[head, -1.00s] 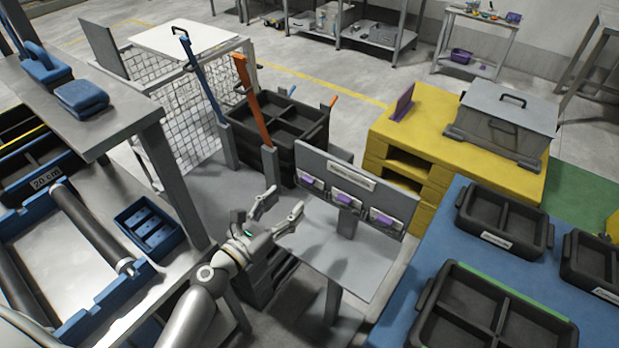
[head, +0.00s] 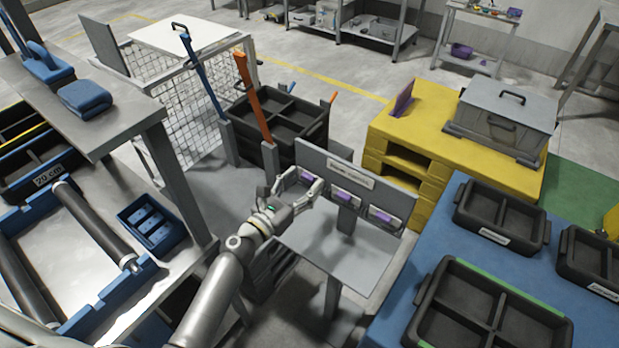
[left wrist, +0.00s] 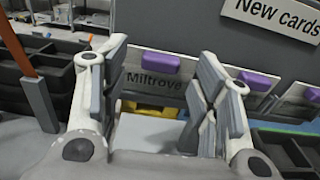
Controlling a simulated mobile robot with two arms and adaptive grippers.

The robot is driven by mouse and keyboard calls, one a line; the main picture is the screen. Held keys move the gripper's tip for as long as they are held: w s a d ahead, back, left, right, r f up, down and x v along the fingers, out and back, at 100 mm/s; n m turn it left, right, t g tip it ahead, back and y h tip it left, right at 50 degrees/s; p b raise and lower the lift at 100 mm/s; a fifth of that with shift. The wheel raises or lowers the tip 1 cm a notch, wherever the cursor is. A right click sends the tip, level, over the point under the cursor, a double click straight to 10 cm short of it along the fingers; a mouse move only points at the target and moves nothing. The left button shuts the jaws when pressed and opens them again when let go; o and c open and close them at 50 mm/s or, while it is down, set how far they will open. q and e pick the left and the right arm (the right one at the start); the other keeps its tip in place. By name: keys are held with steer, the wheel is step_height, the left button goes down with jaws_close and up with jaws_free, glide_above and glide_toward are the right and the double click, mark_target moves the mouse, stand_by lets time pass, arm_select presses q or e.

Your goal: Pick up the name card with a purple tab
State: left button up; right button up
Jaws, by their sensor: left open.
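Three name cards with purple tabs stand in a row on the grey rack panel labelled "New cards". In the head view they are the left card (head: 307,176), the middle card (head: 342,196) and the right card (head: 381,216). My left gripper (head: 298,184) is open in front of the left card, with its fingers pointing at the panel. In the left wrist view this card (left wrist: 152,80) reads "Miltrove" and shows between the open fingers (left wrist: 161,72); I cannot tell whether they touch it. Another card (left wrist: 255,88) is partly hidden by the right finger. My right gripper is out of view.
The grey rack shelf (head: 340,258) below the panel is bare. A black crate (head: 290,105) stands behind, beside an orange-handled post (head: 252,98). A blue table (head: 560,215) with black bins is at right, and a steel bench (head: 80,240) at left.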

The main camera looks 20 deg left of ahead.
arm_select(q)
steer(key=c, duration=0.9)
